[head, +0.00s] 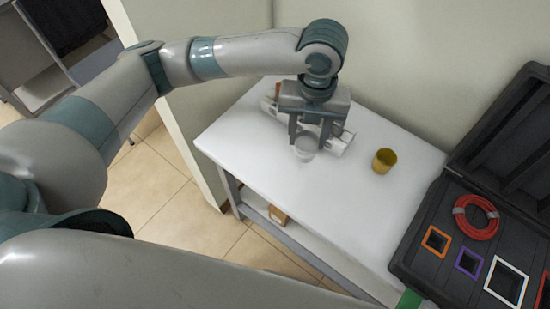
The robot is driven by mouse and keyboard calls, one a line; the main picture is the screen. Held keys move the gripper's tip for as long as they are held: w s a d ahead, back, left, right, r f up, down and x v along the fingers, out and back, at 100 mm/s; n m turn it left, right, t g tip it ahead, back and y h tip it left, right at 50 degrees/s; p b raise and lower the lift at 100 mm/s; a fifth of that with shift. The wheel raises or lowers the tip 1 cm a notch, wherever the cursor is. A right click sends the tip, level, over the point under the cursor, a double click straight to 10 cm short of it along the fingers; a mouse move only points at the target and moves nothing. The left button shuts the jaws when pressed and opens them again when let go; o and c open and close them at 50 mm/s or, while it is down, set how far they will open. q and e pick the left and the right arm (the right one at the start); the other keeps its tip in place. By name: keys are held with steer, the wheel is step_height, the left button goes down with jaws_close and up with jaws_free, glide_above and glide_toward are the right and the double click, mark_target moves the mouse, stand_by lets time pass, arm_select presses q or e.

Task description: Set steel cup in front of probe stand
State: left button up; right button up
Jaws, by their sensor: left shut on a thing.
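My left gripper (307,140) reaches down over the white table and is shut on a small grey steel cup (306,149). The cup shows below the fingertips at the near side of the white-grey stand; whether it touches the tabletop I cannot tell. A white-grey stand-like thing (341,141), likely the probe stand, is behind the gripper and largely hidden by it. My right gripper is not in view.
A yellow cup (384,161) stands on the white table (255,137) right of the gripper. An open black case (415,258) with coloured frames and a red ring coil (476,217) is at the right. The table's front-middle is clear. A wall stands behind.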

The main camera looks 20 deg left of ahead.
arm_select(q)
steer(key=d+m, duration=0.1)
steer(key=m, duration=0.3)
steer(key=d+m, duration=0.1)
steer(key=shift+s+d+f+m, duration=0.1)
steer(key=shift+d+f+m, duration=0.2)
steer(key=shift+m, duration=0.1)
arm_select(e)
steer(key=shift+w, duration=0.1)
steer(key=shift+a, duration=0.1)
